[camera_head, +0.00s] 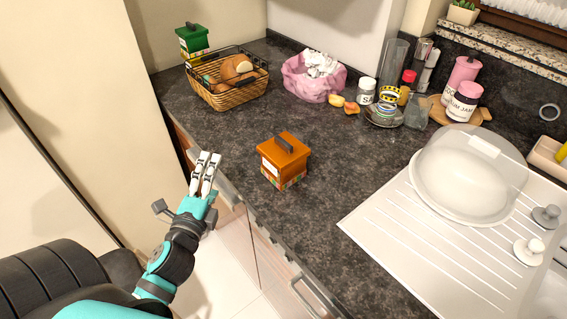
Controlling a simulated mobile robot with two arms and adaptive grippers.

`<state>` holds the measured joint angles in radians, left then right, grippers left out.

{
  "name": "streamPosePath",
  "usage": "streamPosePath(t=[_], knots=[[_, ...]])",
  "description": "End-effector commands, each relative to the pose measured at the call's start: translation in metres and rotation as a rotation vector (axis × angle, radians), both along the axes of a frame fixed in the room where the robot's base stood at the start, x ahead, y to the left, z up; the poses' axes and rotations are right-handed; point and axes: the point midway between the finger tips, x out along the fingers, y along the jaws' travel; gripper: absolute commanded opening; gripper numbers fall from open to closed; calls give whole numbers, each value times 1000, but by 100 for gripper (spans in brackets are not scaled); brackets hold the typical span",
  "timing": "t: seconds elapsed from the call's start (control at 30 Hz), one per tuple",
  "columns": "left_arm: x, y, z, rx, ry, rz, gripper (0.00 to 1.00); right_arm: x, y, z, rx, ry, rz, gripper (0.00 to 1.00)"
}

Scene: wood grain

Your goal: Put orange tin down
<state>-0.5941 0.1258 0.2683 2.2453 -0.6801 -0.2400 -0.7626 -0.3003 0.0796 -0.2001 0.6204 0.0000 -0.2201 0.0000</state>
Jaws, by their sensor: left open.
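The orange tin (283,163) stands upright on the dark speckled countertop (330,190), near its front edge. It has an orange lid with a dark handle on top and a patterned lower part. My left gripper (207,160) is open and empty. It is to the left of the tin in the picture, by the counter's front edge, apart from the tin. My right gripper does not show.
A wicker basket (228,97) with bread and a green tin (192,40) stand at the back left. A pink bag (312,85), jars and glasses line the wall. A white drainer (400,235) with a translucent dome (470,165) is at right. Counter around the tin is clear.

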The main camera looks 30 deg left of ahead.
Motion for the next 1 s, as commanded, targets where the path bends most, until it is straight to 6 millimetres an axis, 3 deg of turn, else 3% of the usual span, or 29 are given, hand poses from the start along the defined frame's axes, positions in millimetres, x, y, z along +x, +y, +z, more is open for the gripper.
streamPosePath(t=[0.1,0.17,0.3,0.4,0.53,0.63,1.0], knots=[[-2,-6,33,442,-54,-140,100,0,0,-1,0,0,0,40],[-5,-16,42,681,-69,-224,100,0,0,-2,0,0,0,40],[-19,-39,37,1134,-77,-410,100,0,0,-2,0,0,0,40],[-30,-50,26,1339,-75,-514,100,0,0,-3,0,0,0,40],[-38,-56,16,1465,-75,-590,100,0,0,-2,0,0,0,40],[-31,-61,16,1485,-78,-603,100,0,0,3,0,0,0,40],[42,-91,20,1480,-81,-600,100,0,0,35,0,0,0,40]])
